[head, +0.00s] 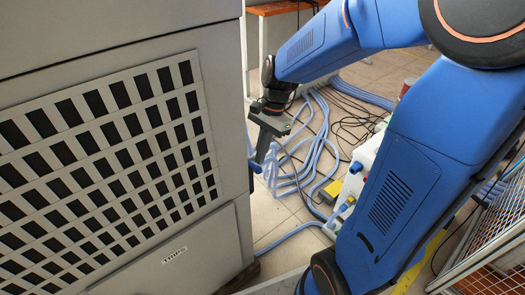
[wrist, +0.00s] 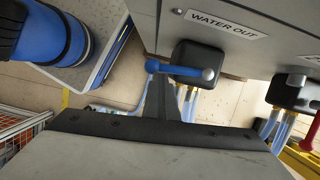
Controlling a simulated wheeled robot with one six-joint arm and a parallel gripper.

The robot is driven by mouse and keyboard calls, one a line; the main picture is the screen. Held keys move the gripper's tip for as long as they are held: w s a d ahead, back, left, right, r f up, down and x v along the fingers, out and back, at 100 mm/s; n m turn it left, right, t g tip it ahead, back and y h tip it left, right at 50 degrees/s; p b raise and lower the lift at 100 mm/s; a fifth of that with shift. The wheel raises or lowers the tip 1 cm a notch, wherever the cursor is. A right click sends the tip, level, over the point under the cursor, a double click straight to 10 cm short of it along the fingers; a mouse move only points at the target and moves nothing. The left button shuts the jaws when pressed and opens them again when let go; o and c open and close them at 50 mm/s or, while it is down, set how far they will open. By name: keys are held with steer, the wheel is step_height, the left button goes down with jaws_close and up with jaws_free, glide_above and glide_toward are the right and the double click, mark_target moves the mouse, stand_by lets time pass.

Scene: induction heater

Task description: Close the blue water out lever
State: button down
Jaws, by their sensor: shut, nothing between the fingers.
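The blue water out lever (wrist: 180,69) shows in the wrist view below the "WATER OUT" label (wrist: 221,22). It lies across the front of a black valve box (wrist: 197,54), roughly along the cabinet face, with a blue rounded end at left and a grey knob at right. My gripper (wrist: 161,82) is shut and empty, its fingertips close to the lever's left part; I cannot tell whether they touch. In the head view my gripper (head: 261,158) points down beside the cabinet's right edge, with a small blue part of the lever (head: 256,168) at its tips.
The grey cabinet (head: 110,130) fills the left of the head view. Blue hoses (head: 310,150) and black cables lie on the tiled floor. A second black valve box (wrist: 293,90) with a red lever (wrist: 311,134) is at right in the wrist view.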

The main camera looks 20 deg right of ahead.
steer(key=shift+s+a, duration=0.25)
steer(key=shift+a, duration=0.05)
stand_by(0.6)
steer(key=w+d+r, duration=0.2)
steer(key=d+r, duration=0.4)
steer(key=r, duration=0.4)
steer(key=shift+d+r, duration=0.15)
steer(key=shift+d, duration=0.05)
